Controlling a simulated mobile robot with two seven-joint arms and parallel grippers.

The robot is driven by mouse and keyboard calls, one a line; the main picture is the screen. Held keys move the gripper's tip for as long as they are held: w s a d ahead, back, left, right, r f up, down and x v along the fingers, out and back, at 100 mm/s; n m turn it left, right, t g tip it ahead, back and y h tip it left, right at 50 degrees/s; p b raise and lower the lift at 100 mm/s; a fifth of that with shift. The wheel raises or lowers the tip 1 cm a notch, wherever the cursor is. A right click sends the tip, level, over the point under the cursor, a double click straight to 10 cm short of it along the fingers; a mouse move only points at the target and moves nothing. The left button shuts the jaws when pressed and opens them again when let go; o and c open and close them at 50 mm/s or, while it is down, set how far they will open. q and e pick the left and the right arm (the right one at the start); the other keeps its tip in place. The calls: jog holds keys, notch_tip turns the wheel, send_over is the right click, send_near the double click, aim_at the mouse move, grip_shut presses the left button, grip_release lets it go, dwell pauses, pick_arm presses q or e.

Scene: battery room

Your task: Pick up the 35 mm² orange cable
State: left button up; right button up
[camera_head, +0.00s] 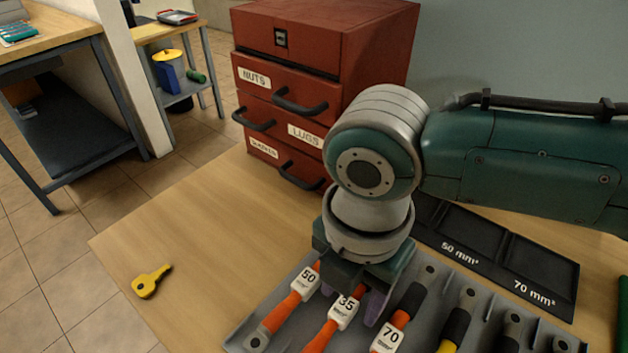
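The 35 mm² orange cable (320,336) lies in the grey tray (240,344), with a white tag reading 35. My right gripper (352,296) points down over it, near the tag. One purple finger shows just right of the tag; the other finger is mostly hidden, so I cannot tell whether they are closed on the cable. An orange cable tagged 50 (278,318) lies to the left, and one tagged 70 (394,325) to the right. My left gripper is not in view.
More cables, including a yellow and black one (456,327), lie in the tray's right part. A black sorting tray (480,246) marked 50 and 70 mm² sits behind. A red drawer cabinet (300,80) stands at the back. A yellow key-like piece (146,284) lies on the open left tabletop.

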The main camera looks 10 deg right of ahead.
grip_shut()
jog(key=shift+r, duration=0.15)
dwell(0.5)
